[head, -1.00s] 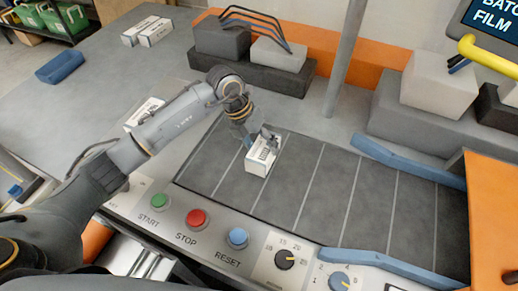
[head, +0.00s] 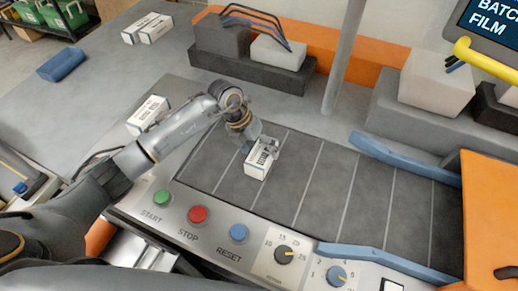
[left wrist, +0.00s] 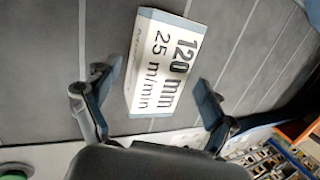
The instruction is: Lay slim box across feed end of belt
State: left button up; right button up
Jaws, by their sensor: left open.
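The slim white box (head: 257,164), printed with black text, lies flat on the dark belt (head: 335,190), towards its left end. Its long side runs roughly along the belt's cross lines. In the left wrist view the box (left wrist: 165,60) reads "120 mm 25 m/min". My left gripper (head: 264,149) is at the far end of the box in the head view. In the left wrist view its two fingers (left wrist: 155,90) are spread, one on each side of the box, with gaps showing. My right gripper is not in view.
A panel with a green button (head: 162,197), red button (head: 197,214) and blue button (head: 238,233) runs along the belt's near side. Blue guide rails (head: 405,160) flank its right part. Another white box (head: 148,114) lies left of the belt, behind my arm.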

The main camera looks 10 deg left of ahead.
pick_arm(q)
jog(key=shift+a+r, duration=0.25)
jog(key=shift+r, duration=0.25)
jog(key=b+v, duration=0.2)
jog(key=v, duration=0.9)
jog(key=shift+b, duration=0.3)
jog(key=shift+d, duration=0.1)
